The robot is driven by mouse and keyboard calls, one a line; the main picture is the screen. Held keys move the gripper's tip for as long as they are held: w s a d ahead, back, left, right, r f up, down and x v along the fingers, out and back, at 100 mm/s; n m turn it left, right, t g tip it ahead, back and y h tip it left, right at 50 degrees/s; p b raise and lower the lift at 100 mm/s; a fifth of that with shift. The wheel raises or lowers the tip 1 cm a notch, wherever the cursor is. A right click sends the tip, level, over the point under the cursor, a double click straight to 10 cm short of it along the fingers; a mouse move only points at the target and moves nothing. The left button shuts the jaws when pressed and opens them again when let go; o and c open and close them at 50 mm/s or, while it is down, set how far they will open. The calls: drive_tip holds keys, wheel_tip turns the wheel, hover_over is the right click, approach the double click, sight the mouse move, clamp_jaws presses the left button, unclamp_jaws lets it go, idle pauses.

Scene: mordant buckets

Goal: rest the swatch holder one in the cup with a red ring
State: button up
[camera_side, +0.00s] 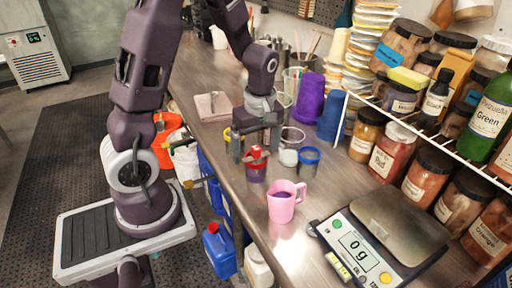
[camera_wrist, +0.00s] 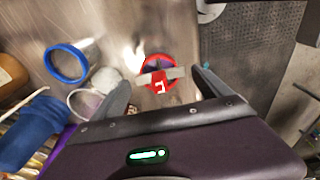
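The cup with a red ring (camera_side: 256,174) stands on the metal bench, with dark purple contents. Its ring (camera_wrist: 146,65) shows from above in the wrist view. The swatch holder (camera_side: 257,153), a grey bar (camera_wrist: 174,73) with a red piece (camera_wrist: 160,88) bearing a white mark, is at the cup's mouth. The bar crosses the ring from above and appears to rest on the rim; exact contact is unclear. My gripper (camera_side: 254,145) is above and around it. In the wrist view its fingers (camera_wrist: 162,82) are apart, with gaps on both sides of the bar.
A blue-ringed cup (camera_side: 308,158) and a cup with white contents (camera_side: 289,152) stand close right. A pink mug (camera_side: 282,207) and a scale reading 0 g (camera_side: 357,250) are nearer the camera. Purple (camera_side: 309,98) and blue (camera_side: 331,117) vessels stand behind. The bench's left edge is close.

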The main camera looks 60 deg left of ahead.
drive_tip(key=shift+o, duration=0.3)
drive_tip(key=r, duration=0.7)
drive_tip(key=shift+d, duration=0.4)
drive_tip(key=s+d+r+m+t, duration=0.2)
drive_tip(key=s+d+r+m, duration=0.3)
drive_tip(key=m, duration=0.4)
drive_tip(key=s+d+r+m+t+h, duration=0.1)
drive_tip(key=s+d+r+m+t, duration=0.2)
drive_tip(key=s+d+r+m, duration=0.2)
drive_tip(key=s+d+m, duration=0.2)
drive_tip(key=s+m, duration=0.1)
drive_tip(key=m, duration=0.1)
drive_tip(key=shift+s+t, duration=0.2)
drive_tip(key=shift+t, duration=0.1)
